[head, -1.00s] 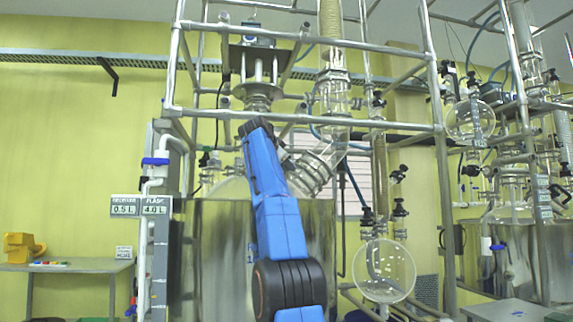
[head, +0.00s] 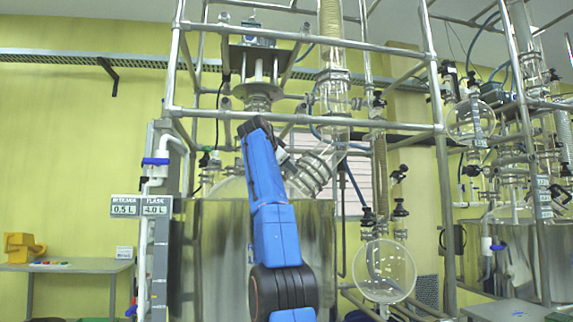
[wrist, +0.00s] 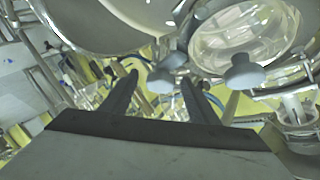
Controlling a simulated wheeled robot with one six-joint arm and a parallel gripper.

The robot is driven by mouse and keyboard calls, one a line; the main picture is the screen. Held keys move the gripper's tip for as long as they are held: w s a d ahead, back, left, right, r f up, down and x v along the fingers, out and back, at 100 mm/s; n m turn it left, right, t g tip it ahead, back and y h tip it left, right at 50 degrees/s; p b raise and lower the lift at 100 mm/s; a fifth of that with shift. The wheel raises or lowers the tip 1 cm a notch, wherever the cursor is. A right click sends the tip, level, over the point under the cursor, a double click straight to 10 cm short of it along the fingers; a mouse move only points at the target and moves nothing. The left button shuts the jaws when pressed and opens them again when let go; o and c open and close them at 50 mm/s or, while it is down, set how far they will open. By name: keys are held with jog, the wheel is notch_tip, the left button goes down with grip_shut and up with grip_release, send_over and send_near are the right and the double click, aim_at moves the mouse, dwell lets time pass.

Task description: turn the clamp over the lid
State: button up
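In the wrist view, the two dark fingers of my gripper (wrist: 160,77) stand apart, with no object held between them. A grey rounded knob (wrist: 161,83) shows just beyond the fingertips, roughly between them; I cannot tell whether they touch it. Another grey knob (wrist: 245,72) is to the right, below a round clear glass opening or lid (wrist: 243,38). I cannot tell for sure which part is the clamp. In the head view, my blue arm reaches up in front of the reactor, and my gripper cannot be made out there.
A metal frame (head: 300,120) of pipes surrounds the reactor and its steel vessel (head: 218,250). A round glass flask (head: 384,271) hangs to the right. A table (head: 70,266) with a yellow object (head: 22,246) stands at the far left.

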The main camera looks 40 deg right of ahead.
jog(key=shift+a+r, duration=0.1)
jog(key=v, duration=1.7)
jog(key=shift+s+a, duration=0.1)
jog(key=s+d+n+h, duration=0.4)
jog(key=d+n+h, duration=0.25)
jog(key=n, duration=1.35)
notch_tip(320, 180, down, 11)
jog(key=w+a+n+t+y, duration=0.1)
jog(key=n+t, duration=0.3)
jog(key=n, duration=0.8)
jog(key=w+a+n+t+y, duration=0.15)
jog(key=n+t, duration=0.25)
jog(key=n, duration=0.8)
jog(key=x, duration=1.1)
jog(key=s+d+x, duration=0.1)
jog(key=x, duration=0.5)
jog(key=shift+w+d, duration=0.1)
